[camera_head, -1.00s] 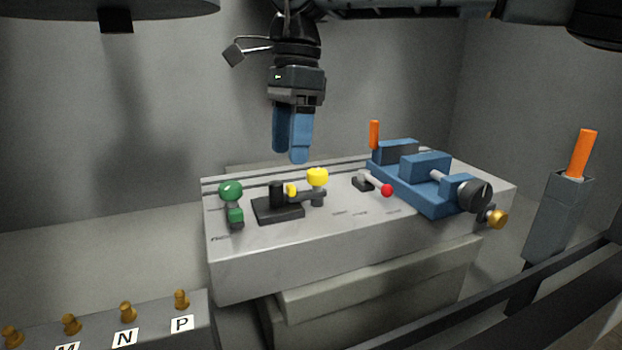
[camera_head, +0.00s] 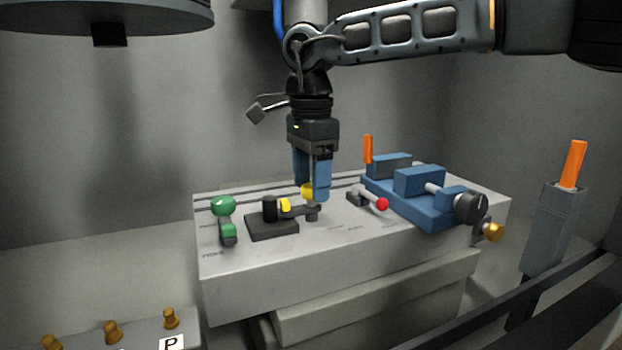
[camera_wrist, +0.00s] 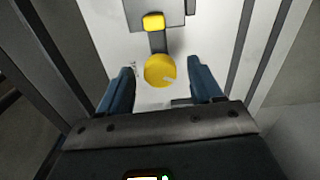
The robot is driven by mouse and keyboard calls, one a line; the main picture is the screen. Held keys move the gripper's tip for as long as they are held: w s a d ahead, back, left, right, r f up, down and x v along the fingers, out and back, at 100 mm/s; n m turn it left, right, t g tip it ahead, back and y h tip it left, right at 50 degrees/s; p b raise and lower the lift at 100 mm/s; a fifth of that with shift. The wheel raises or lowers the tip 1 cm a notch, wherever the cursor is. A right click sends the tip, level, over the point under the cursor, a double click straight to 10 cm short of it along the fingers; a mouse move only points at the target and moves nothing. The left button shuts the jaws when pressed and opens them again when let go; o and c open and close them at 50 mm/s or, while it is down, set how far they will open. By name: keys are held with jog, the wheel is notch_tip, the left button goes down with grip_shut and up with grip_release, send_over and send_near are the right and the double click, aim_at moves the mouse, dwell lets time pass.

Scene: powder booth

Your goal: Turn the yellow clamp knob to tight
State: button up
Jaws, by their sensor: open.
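The yellow clamp knob (camera_head: 306,191) sits at the right end of a black toggle clamp (camera_head: 272,229) on the grey table block. In the head view it is partly hidden behind my gripper's fingers. My gripper (camera_head: 312,194) points straight down with one blue finger on each side of the knob. In the wrist view the round yellow knob (camera_wrist: 160,71), with a pale pointer line toward the lower right, lies between the open fingertips (camera_wrist: 163,75), with a gap on both sides. Whether the fingertips are level with the knob is hard to tell.
A green knob (camera_head: 223,206) stands left of the clamp. A red-tipped lever (camera_head: 381,204) and a blue vise (camera_head: 420,190) are to the right. An orange handle (camera_head: 571,165) stands in a grey holder. Brass pegs (camera_head: 112,332) are at lower left.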

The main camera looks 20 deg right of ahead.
jog(key=c, duration=1.1)
jog(key=shift+o, duration=0.2)
jog(key=shift+m, duration=0.4)
jog(key=m+p, duration=0.2)
jog(key=m, duration=0.2)
jog(key=shift+r+m, duration=0.1)
jog(key=shift+m, duration=0.3)
jog(key=m, duration=0.6)
jog(key=shift+p, duration=0.3)
jog(key=m, duration=0.6)
jog(key=shift+w+m, duration=0.1)
jog(key=shift+m, duration=0.3)
jog(key=m, duration=0.5)
jog(key=shift+d+m+b, duration=0.1)
jog(key=shift+m+b, duration=0.2)
jog(key=shift+b, duration=0.05)
